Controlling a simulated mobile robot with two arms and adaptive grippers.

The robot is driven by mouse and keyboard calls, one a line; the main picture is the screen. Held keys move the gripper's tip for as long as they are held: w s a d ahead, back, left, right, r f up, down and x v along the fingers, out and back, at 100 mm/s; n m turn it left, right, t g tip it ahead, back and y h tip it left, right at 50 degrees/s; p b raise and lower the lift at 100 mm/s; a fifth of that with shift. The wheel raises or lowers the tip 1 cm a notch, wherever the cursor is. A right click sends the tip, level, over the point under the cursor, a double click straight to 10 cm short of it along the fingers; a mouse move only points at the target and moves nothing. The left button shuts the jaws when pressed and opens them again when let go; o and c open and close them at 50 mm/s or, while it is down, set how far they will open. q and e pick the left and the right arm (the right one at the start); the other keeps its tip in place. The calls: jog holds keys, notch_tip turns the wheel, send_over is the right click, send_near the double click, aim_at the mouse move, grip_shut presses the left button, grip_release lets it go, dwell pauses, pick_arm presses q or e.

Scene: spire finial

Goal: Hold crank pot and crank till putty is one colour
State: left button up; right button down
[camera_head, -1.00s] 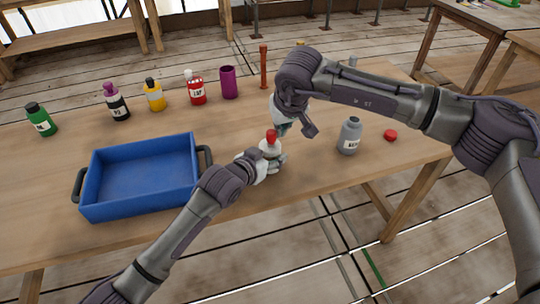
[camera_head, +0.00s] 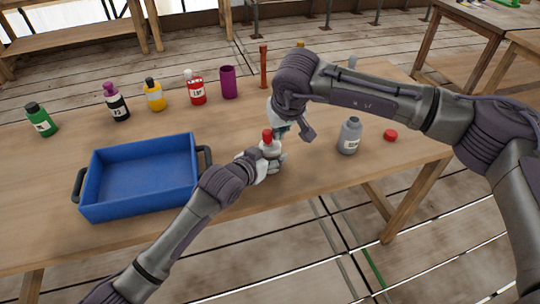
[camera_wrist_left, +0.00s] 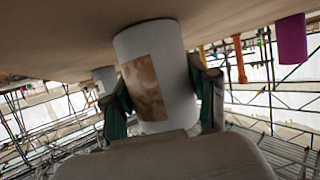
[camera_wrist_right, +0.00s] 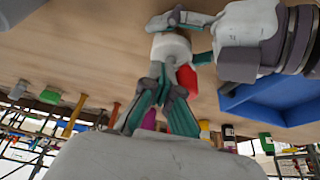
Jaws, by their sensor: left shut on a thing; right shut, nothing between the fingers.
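The white crank pot (camera_head: 270,151) stands near the front edge of the wooden table. My left gripper (camera_head: 268,167) is shut around its body; the left wrist view shows the pot (camera_wrist_left: 160,75) between the two fingers, with a brown patch on its side. A red crank knob (camera_head: 267,136) stands up at the pot's top. My right gripper (camera_wrist_right: 160,88) is shut and empty, with its fingertips close beside the red knob (camera_wrist_right: 187,80); I cannot tell whether they touch. The putty's colour cannot be made out.
A blue tray (camera_head: 88,190) with dark handles lies left of the pot. Several bottles, a purple cup (camera_head: 228,82) and a reddish-brown stick (camera_head: 263,67) stand behind. A grey bottle (camera_head: 350,136) and a red cap (camera_head: 390,135) are to the right.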

jog(key=shift+s+a, duration=0.25)
jog(key=shift+a, duration=0.05)
jog(key=shift+w+d, duration=0.1)
jog(key=shift+d, duration=0.25)
dwell(0.3)
notch_tip(320, 180, up, 7)
dwell(0.8)
dwell(0.4)
pick_arm(q)
jog(key=o, duration=1.3)
jog(key=shift+o, duration=0.2)
